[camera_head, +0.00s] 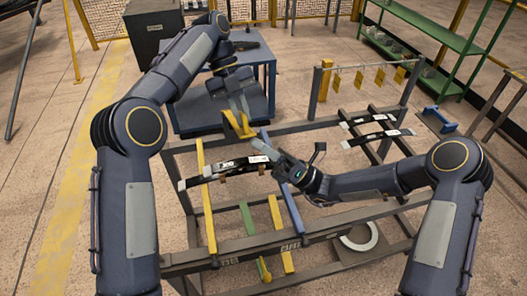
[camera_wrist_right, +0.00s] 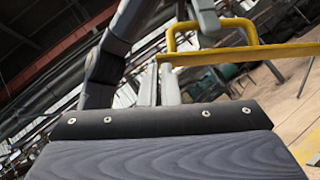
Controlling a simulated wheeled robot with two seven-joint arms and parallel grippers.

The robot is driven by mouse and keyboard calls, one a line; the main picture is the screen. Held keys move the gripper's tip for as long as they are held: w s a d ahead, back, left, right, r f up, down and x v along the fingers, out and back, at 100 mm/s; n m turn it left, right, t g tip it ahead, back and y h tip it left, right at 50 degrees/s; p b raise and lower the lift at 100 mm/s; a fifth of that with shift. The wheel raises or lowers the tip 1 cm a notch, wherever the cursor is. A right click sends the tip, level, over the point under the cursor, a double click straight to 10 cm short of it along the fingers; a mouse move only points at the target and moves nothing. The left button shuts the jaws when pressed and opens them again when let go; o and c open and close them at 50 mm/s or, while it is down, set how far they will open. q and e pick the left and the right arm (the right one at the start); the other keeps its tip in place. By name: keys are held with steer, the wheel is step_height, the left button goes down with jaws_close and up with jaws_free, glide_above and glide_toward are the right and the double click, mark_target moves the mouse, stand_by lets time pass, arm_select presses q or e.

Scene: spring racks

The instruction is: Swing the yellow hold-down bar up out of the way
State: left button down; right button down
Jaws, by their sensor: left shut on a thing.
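The yellow hold-down bar (camera_head: 240,127) shows as a short yellow piece above the near rack, at my left gripper's fingertips. In the right wrist view the bar (camera_wrist_right: 240,53) runs across the upper right, with a raised yellow loop handle on it. My left gripper (camera_head: 237,111) is shut on this handle, reaching down from above. My right gripper (camera_head: 264,149) is lower and to the right, close to the right end of a dark leaf spring (camera_head: 237,163). Its fingers are too small to tell whether they are open, and I cannot tell whether it touches the spring.
The grey rack frame (camera_head: 320,222) has yellow, green and blue cross rails. More leaf springs (camera_head: 377,138) lie on its right side. A blue table (camera_head: 195,118) stands behind it, and a green shelf (camera_head: 435,35) stands at the back right. A white ring (camera_head: 373,240) lies low at right.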

arm_select(q)
steer(key=c, duration=1.5)
jaws_free()
steer(key=shift+s+a+f, duration=0.15)
steer(key=shift+a+f, duration=0.05)
steer(key=shift+f, duration=0.25)
arm_select(e)
steer(key=shift+w+d+r, duration=0.1)
steer(key=shift+w+r, duration=0.05)
steer(key=shift+r, duration=0.25)
arm_select(q)
steer(key=shift+r, duration=0.2)
arm_select(e)
steer(key=shift+f, duration=0.1)
